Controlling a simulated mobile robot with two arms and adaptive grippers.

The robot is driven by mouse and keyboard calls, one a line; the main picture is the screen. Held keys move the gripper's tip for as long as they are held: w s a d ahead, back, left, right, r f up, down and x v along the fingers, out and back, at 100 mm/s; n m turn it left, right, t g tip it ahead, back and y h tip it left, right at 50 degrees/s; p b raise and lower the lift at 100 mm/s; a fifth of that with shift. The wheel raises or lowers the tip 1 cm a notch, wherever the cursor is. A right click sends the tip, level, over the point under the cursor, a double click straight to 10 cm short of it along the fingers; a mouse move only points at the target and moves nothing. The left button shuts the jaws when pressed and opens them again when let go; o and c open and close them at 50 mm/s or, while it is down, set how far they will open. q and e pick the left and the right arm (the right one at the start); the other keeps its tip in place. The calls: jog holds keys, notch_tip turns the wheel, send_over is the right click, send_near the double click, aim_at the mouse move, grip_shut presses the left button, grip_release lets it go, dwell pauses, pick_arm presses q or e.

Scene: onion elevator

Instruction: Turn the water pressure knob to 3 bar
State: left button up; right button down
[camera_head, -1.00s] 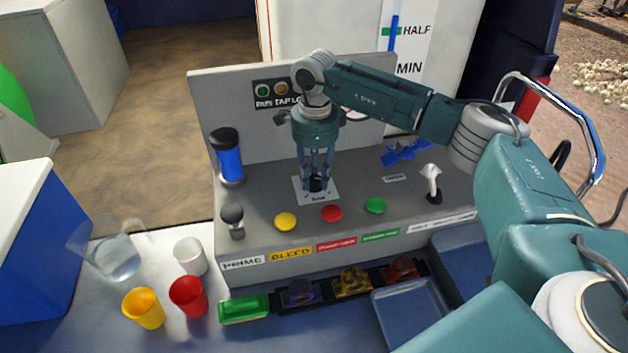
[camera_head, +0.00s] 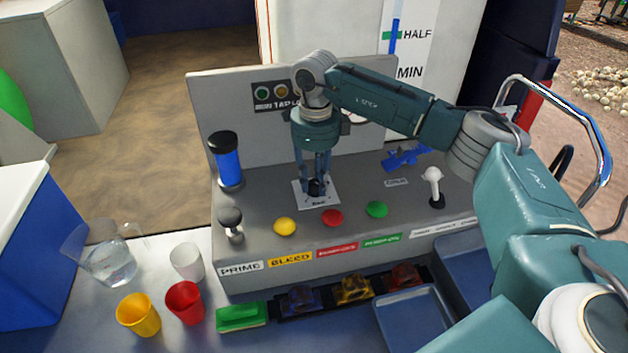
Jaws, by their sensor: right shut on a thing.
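The black water pressure knob (camera_head: 316,189) sits on a white dial plate (camera_head: 328,203) on the grey control panel. My right gripper (camera_head: 315,183) points straight down over the plate, its fingers closed around the knob. The fingers hide most of the knob and much of the dial, so its setting cannot be read. My left gripper is not in view.
Yellow (camera_head: 285,227), red (camera_head: 332,217) and green (camera_head: 377,209) buttons line the panel front. A white-handled lever (camera_head: 433,184), a blue valve handle (camera_head: 406,158) and a black-knobbed lever (camera_head: 231,222) stand nearby. A pitcher (camera_head: 108,262) and several cups are at lower left.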

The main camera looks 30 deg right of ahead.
jog(key=shift+d+r, duration=0.1)
jog(key=shift+d, duration=0.15)
jog(key=c, duration=1.4)
grip_release()
jog(key=shift+s, duration=0.1)
jog(key=shift+c, duration=0.2)
jog(key=shift+s+d, duration=0.15)
jog(key=shift+w+a+r, duration=0.2)
jog(key=shift+r, duration=0.3)
notch_tip(320, 180, up, 11)
jog(key=shift+s+d, duration=0.2)
